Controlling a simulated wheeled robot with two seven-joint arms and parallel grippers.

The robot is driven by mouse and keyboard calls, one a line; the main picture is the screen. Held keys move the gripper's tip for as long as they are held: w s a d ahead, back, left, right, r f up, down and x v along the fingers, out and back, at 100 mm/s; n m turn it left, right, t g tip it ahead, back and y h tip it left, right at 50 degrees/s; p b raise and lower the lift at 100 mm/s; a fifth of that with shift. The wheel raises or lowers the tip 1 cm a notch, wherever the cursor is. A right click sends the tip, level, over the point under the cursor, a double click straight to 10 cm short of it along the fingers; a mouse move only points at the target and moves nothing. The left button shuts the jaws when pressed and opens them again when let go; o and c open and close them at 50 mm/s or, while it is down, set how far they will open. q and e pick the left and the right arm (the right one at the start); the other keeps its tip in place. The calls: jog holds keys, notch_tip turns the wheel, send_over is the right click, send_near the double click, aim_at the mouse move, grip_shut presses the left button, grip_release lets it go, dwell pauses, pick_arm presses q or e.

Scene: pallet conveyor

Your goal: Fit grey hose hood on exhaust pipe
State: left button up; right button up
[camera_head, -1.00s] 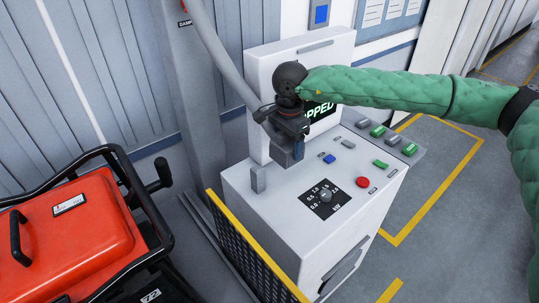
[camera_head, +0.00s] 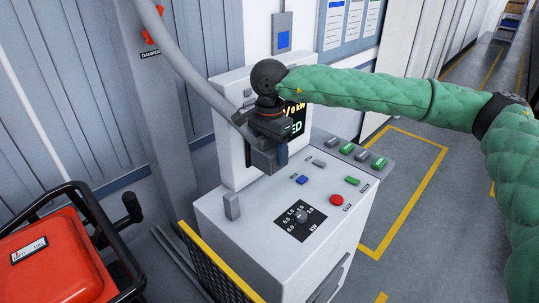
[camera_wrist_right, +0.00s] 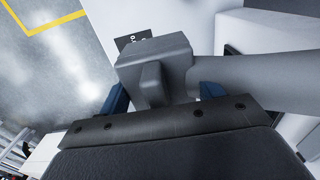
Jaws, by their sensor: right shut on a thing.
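My right gripper (camera_head: 268,157) is shut on the grey hose hood (camera_wrist_right: 155,62), with a blue finger on either side of it in the right wrist view. The grey hose (camera_head: 193,72) comes down from the upper left to the gripper in the head view, and it runs off right in the wrist view. In the head view the hood is mostly hidden by the gripper, which hangs in front of the white control console. I cannot make out the exhaust pipe in either view. My left gripper is not in view.
The white console (camera_head: 245,225) carries a dial, buttons and a partly covered display. A red machine (camera_head: 50,255) in a black tube frame stands at the lower left. A yellow-edged mesh guard (camera_head: 215,265) stands between them. Open floor lies at the right.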

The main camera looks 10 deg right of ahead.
aim_at(269, 139)
jog(key=shift+r, duration=1.5)
